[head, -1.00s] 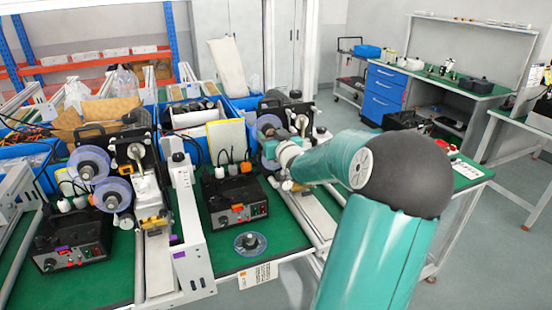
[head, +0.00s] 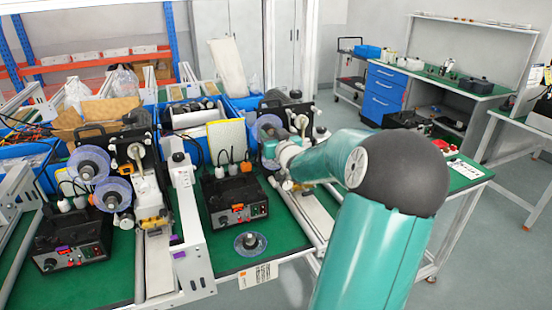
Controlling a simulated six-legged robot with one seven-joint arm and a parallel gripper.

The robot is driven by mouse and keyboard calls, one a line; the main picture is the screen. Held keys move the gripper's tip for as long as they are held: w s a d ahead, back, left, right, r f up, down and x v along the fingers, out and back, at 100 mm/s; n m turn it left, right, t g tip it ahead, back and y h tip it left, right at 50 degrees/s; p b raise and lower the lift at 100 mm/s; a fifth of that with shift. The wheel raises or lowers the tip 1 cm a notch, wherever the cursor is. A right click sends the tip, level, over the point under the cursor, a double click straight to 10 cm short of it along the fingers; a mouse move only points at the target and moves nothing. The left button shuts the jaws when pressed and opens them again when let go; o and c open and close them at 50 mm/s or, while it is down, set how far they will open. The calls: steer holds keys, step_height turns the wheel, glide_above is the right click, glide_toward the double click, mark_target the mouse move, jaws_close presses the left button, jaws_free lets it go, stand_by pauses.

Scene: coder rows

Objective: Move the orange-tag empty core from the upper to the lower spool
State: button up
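The orange-tag coder is the right machine on the green bench; its black control box (head: 237,200) carries a small orange tag (head: 238,207). Its upper spool (head: 266,126) shows as a translucent bluish disc. The lower spool (head: 267,160) below it is mostly covered by my wrist. I cannot make out the empty core on either spool. My gripper (head: 284,153) is at the front of this machine, close to the spools. Its fingers are too small and hidden to show whether they are open or hold anything.
A loose translucent reel with a dark hub (head: 250,243) lies on the bench near the front edge. The purple-tag coder (head: 148,200) with two clear spools stands to the left, past a white frame (head: 188,215). Blue bins (head: 190,117) stand behind.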

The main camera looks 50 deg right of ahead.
steer(key=shift+s, duration=0.15)
steer(key=v, duration=0.7)
stand_by(1.7)
steer(key=shift+a+f, duration=0.1)
